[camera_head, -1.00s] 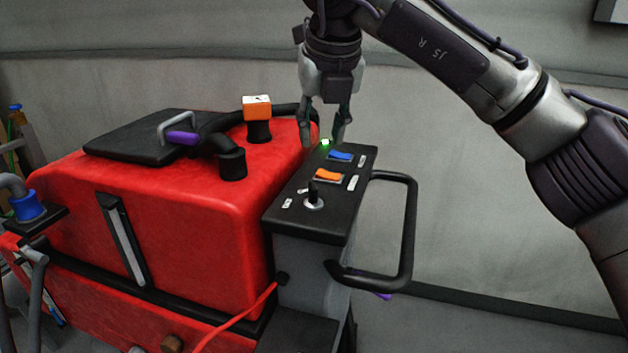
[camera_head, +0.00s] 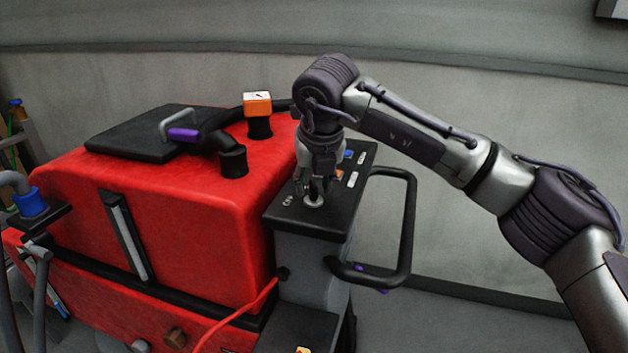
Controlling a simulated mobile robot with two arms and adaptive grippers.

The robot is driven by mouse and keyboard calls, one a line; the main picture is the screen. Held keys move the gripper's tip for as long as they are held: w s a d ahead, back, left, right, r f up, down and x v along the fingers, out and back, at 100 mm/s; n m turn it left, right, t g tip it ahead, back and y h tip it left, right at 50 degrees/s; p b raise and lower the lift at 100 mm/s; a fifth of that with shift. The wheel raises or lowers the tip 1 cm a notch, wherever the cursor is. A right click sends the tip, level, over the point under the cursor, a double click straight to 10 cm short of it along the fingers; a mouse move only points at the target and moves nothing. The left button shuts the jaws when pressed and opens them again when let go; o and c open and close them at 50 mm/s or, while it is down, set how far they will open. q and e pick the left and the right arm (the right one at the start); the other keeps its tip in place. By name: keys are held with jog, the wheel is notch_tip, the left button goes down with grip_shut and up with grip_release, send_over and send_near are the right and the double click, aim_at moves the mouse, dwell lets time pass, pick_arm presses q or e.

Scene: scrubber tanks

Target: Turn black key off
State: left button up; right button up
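The black control panel (camera_head: 290,219) sits on the grey column at the right end of the red scrubber tank. The key's round silver base (camera_head: 314,203) shows near the front of the panel. The black key itself is mostly hidden behind my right gripper's fingers. My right gripper (camera_head: 315,188) points down at the key, its fingertips low and close to the silver base. I cannot tell whether the fingers touch or grip the key. My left gripper is not in view.
A blue switch (camera_head: 348,155) shows partly behind the gripper; the orange switch is mostly covered. A black loop handle (camera_head: 411,230) sticks out right of the panel. The red tank (camera_head: 190,225) lies to the left, with an orange block (camera_head: 257,105) on top.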

grip_shut()
jog(key=shift+n, duration=0.3)
jog(key=shift+n+y+b, duration=0.3)
jog(key=shift+n+y, duration=0.1)
jog(key=shift+n, duration=0.3)
jog(key=shift+d+r+n+g+y, duration=0.15)
jog(key=shift+n+g+y, duration=0.25)
jog(key=shift+n, duration=0.8)
jog(key=n+y+p, duration=0.1)
jog(key=n, duration=0.2)
jog(key=shift+w+n+g, duration=0.1)
jog(key=shift+n+g, duration=0.2)
jog(key=shift+g, duration=0.1)
jog(key=shift+w+n+g+y+p, duration=0.1)
jog(key=shift+n+g+y+p, duration=0.2)
jog(key=shift+n+p, duration=0.5)
jog(key=shift+n+g+y+p, duration=0.1)
jog(key=shift+n+g+p, duration=0.3)
jog(key=shift+n, duration=0.7)
